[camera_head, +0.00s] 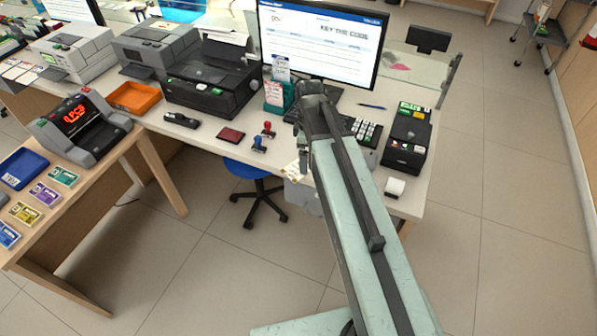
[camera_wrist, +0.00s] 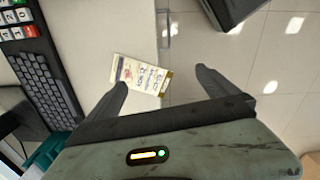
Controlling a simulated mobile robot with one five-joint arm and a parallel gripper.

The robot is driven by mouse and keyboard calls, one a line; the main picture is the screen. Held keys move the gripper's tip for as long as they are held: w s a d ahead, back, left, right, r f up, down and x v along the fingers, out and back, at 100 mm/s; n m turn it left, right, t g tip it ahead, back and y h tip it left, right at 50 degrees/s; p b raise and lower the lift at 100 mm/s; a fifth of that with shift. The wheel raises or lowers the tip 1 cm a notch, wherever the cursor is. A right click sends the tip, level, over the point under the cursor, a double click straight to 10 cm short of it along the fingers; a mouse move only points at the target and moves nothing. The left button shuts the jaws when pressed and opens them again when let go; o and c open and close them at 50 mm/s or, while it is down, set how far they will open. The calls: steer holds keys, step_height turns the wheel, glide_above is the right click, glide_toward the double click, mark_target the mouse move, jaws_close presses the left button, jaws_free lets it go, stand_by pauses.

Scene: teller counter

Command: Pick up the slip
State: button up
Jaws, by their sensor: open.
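In the wrist view a small pale slip (camera_wrist: 138,75) with printed lines, handwriting-like marks and yellow end bands lies at the edge of the white counter (camera_wrist: 92,18). Its right end reaches past the counter edge over the floor. My gripper (camera_wrist: 162,76) is open, with its two dark fingers apart on either side of the slip's lower part in the picture. The slip is not between closed fingers, and I cannot tell the height gap. In the head view my arm hides the gripper's fingertips and most of that spot.
A keyboard (camera_wrist: 40,85) lies left of the slip in the wrist view. In the head view a monitor (camera_head: 322,42), a teal holder (camera_head: 273,97), stamps (camera_head: 259,144), a keypad (camera_head: 366,132) and a card terminal (camera_head: 407,140) crowd the counter. A blue chair (camera_head: 250,170) stands below.

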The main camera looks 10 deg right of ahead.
steer(key=w+f+n+b, duration=0.25)
steer(key=w+n, duration=0.45)
steer(key=n, duration=0.4)
step_height(320, 180, down, 9)
steer(key=b, duration=0.8)
steer(key=shift+s+a, duration=0.15)
steer(key=shift+r, duration=0.25)
steer(key=shift+p, duration=0.3)
steer(key=c, duration=1.4)
steer(key=shift+r+p, duration=0.4)
steer(key=shift+r, duration=0.05)
step_height(320, 180, up, 3)
steer(key=p, duration=0.3)
steer(key=s+a, duration=0.1)
steer(key=s, duration=0.4)
steer(key=s+a, duration=0.2)
steer(key=s, duration=0.3)
steer(key=s+a+r+p, duration=0.1)
steer(key=s+a, duration=0.1)
steer(key=s, duration=0.3)
steer(key=shift+a+r, duration=0.1)
steer(key=shift+a, duration=0.15)
steer(key=o, duration=0.7)
steer(key=c, duration=0.4)
steer(key=shift+c, duration=0.3)
